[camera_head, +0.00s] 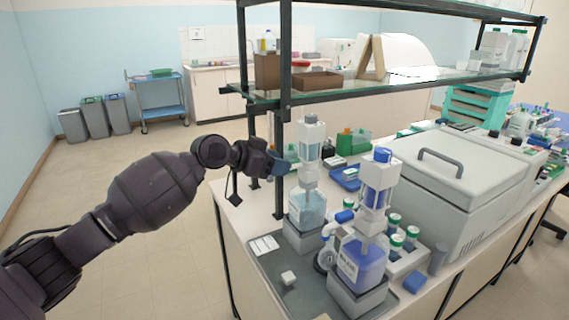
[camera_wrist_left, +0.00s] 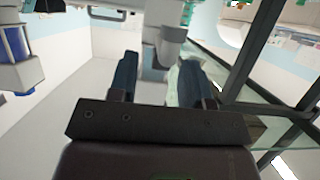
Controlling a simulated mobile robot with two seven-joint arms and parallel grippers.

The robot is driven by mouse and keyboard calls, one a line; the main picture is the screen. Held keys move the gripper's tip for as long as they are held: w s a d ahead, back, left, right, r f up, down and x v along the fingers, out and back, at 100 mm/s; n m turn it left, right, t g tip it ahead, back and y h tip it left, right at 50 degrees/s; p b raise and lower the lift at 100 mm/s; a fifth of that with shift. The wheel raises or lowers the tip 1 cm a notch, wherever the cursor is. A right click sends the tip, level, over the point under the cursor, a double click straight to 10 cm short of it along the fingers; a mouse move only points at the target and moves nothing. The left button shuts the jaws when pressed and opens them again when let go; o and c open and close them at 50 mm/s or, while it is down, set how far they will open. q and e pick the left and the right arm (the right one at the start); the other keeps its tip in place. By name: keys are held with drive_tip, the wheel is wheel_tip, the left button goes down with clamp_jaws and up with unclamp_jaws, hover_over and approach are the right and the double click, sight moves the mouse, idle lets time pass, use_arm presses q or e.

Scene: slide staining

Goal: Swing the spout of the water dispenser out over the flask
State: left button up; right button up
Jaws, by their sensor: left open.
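A dispenser with a clear, pale-blue bottle and a white top (camera_head: 309,205) stands on a grey block at the near end of the bench; I take it for the water dispenser. A second dispenser with deep-blue liquid (camera_head: 363,262) stands in front of it, to the right. My left gripper (camera_head: 283,164) is open just left of the clear dispenser's upper part. In the left wrist view, a grey rounded piece (camera_wrist_left: 172,52) shows beyond the two fingers (camera_wrist_left: 158,72); contact cannot be told.
A black shelf post (camera_head: 279,165) stands close by the left gripper, under a glass shelf (camera_head: 330,93). Green-capped bottles (camera_head: 396,242) and a large white lidded machine (camera_head: 455,185) crowd the right. The floor left of the bench is free.

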use_arm(q)
drive_tip(key=shift+x, duration=1.25)
clamp_jaws()
